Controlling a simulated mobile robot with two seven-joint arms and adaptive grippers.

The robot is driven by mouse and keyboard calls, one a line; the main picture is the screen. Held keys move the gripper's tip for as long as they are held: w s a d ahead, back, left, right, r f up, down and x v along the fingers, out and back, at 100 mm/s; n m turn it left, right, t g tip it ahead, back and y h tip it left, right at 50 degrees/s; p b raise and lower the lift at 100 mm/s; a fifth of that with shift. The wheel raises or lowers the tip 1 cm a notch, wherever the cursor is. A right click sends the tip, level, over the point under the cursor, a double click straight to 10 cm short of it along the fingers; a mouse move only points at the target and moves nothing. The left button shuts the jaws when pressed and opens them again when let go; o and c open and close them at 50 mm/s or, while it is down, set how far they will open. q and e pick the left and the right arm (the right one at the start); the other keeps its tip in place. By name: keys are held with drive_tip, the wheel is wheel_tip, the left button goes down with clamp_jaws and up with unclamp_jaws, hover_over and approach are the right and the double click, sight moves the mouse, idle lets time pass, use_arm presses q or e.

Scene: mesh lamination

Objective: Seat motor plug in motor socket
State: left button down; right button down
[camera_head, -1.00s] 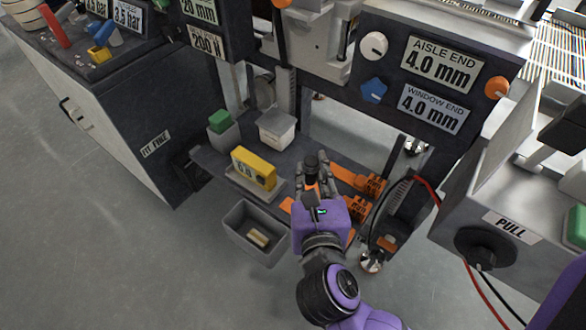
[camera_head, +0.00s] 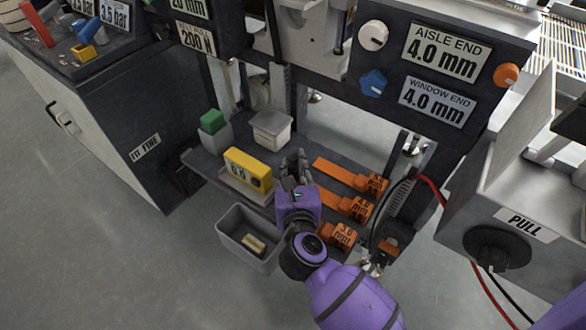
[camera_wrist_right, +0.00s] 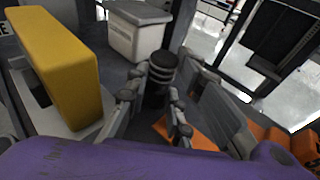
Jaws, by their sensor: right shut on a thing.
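My right gripper (camera_head: 295,168) is over the dark shelf, beside the yellow gauge. In the right wrist view its fingers (camera_wrist_right: 155,100) are shut around a black, ridged, upright cylinder, which looks like the motor plug (camera_wrist_right: 160,72). In the head view the plug cannot be made out clearly against the gripper and the dark shelf. I cannot tell for certain which part is the motor socket. A round black fitting (camera_head: 485,247) sits on the grey box at right, under a PULL label. My left gripper is not in view.
The yellow gauge (camera_head: 247,168) stands close to the left of the gripper. Several orange feeler-style tags marked in mm (camera_head: 357,207) lie to its right. A grey bin (camera_head: 232,243) is in front, and a lidded white box (camera_head: 271,130) behind. Red and black cables hang at right.

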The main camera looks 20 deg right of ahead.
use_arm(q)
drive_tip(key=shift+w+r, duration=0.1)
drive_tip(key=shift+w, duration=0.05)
use_arm(e)
drive_tip(key=shift+r, duration=0.1)
drive_tip(key=shift+f, duration=0.2)
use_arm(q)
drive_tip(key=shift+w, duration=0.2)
use_arm(e)
drive_tip(key=c, duration=1.5)
unclamp_jaws()
drive_tip(key=shift+c, duration=0.2)
